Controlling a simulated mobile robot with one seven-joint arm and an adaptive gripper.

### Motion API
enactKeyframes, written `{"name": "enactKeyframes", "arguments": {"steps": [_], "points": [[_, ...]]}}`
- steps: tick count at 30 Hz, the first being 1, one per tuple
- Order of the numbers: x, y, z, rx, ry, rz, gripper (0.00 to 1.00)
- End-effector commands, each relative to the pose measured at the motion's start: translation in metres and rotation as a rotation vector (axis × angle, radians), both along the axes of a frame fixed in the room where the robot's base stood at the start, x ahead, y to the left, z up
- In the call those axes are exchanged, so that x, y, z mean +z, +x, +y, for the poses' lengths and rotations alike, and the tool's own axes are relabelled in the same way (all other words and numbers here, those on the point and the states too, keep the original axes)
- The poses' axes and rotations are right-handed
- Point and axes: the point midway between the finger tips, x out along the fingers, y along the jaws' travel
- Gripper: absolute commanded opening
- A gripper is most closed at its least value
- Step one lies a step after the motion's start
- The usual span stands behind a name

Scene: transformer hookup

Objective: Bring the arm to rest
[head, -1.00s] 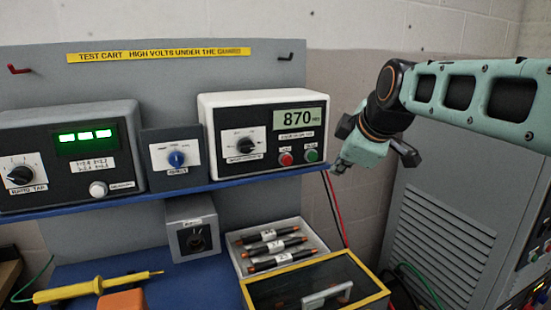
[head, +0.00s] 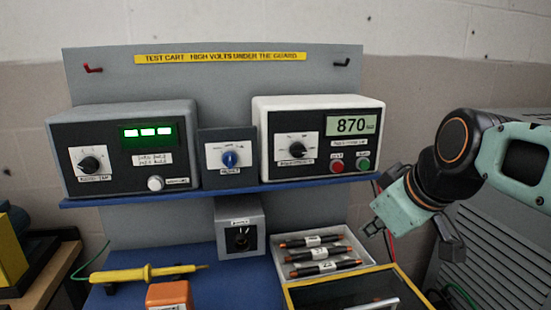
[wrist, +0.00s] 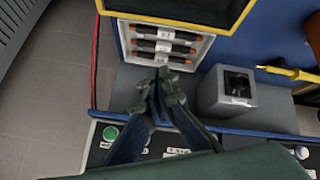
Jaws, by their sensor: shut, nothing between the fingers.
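My gripper (head: 376,228) hangs at the right of the test cart in the head view, at the end of my pale green arm. In the wrist view its dark fingers (wrist: 160,82) are together, with nothing between them. In that view the fingertips overlap the edge of the tray of fuse-like rods (wrist: 165,48); I cannot tell how far above it they are. In the head view the gripper is to the right of that tray (head: 284,268) and near the meter box that reads 870 (head: 318,142).
A yellow-framed guard box (head: 388,272) stands in front of the tray. A grey socket box (head: 239,228), a yellow probe (head: 150,273) and an orange block (head: 169,295) are on the blue cart top. Left on the shelf is a box with a green display (head: 120,150). A grey cabinet (head: 485,245) stands at right.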

Motion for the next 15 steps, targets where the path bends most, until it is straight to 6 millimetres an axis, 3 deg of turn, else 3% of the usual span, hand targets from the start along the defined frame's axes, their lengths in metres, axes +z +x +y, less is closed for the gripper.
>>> {"name": "enactKeyframes", "arguments": {"steps": [6, 11, 15], "points": [[-0.050, -0.074, 0.035, -0.271, 0.162, 0.119, 0.00], [-0.096, -0.126, 0.047, -0.520, 0.226, 0.195, 0.00], [-0.050, -0.126, 0.048, -0.529, 0.235, 0.199, 0.00]]}}
